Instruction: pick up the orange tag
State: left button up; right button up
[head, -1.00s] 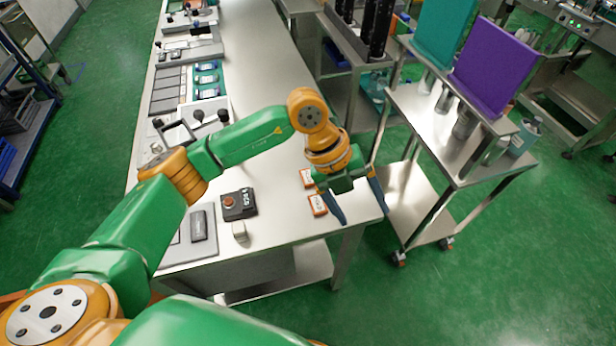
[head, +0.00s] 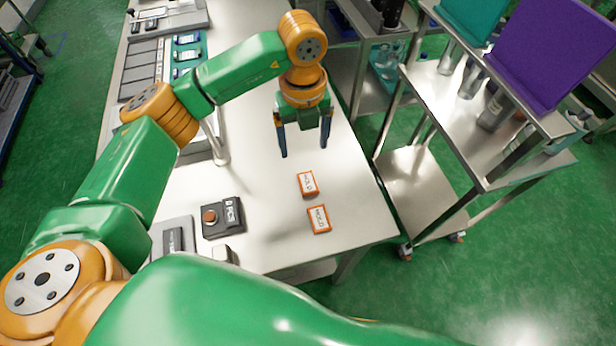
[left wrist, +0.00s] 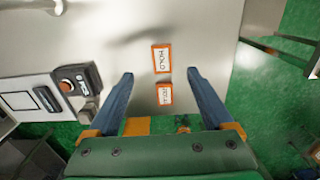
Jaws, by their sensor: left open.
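Two orange-bordered tags with white faces marked HOLD lie flat on the steel table. The farther tag (head: 308,184) and the nearer tag (head: 319,219) lie close together near the table's right front corner. In the left wrist view one tag (left wrist: 162,58) is ahead of the fingers and the other tag (left wrist: 166,94) is between the fingertips in the picture. My left gripper (head: 304,150) is open and empty, above the table and a little beyond the tags in the head view. It does not touch them. My right gripper is not in view.
A black box with a red button (head: 222,216) stands left of the tags, with a small grey block (head: 224,254) close by. A steel cart (head: 440,95) with teal and purple panels stands to the right. The table (head: 355,215) around the tags is clear.

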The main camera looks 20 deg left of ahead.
pick_arm(q)
jog(key=b, duration=0.3)
send_over(307, 180)
jog(key=f, duration=0.4)
jog(key=shift+w+a, duration=0.2)
jog(key=shift+a, duration=0.15)
jog(key=shift+w+f+p, duration=0.1)
jog(key=shift+f+p, duration=0.2)
jog(key=f+p, duration=0.1)
jog(key=f, duration=0.2)
jog(key=f+p, duration=0.1)
jog(key=f, duration=0.1)
jog(key=shift+s+d+f+p, duration=0.2)
jog(key=shift+s+d+p, duration=0.15)
jog(key=shift+f, duration=0.5)
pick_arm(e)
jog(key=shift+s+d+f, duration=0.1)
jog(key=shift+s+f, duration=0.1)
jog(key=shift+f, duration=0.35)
pick_arm(q)
grip_shut()
